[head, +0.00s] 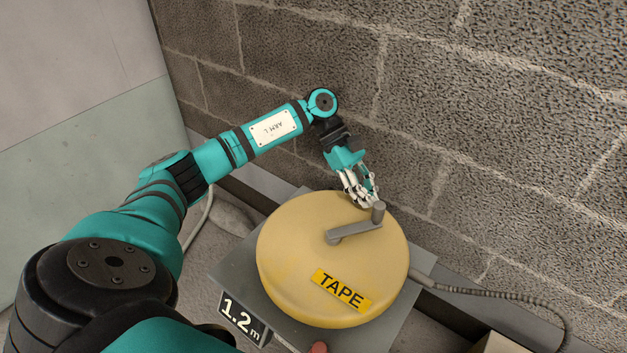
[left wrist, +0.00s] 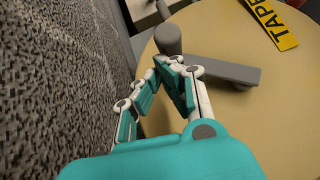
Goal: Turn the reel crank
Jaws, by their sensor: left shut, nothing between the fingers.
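The yellow round reel (head: 300,250) lies flat on a grey stand and carries a TAPE label. Its grey crank (head: 352,231) has an arm across the reel top and an upright knob (head: 378,212) at the outer end. My left gripper (head: 370,200) is shut and empty beside the knob, at the wall side of the reel. In the left wrist view the fingertips (left wrist: 170,66) are together just short of the knob (left wrist: 168,40), with the crank arm (left wrist: 225,70) to the right. Whether they touch the knob I cannot tell. My right gripper is not in view.
A rough block wall (head: 480,130) stands close behind the reel and my left gripper. The grey stand (head: 232,270) bears a 1.2 m sign (head: 240,316). A ribbed conduit (head: 490,292) runs off to the right. A pale panel (head: 80,120) stands at the left.

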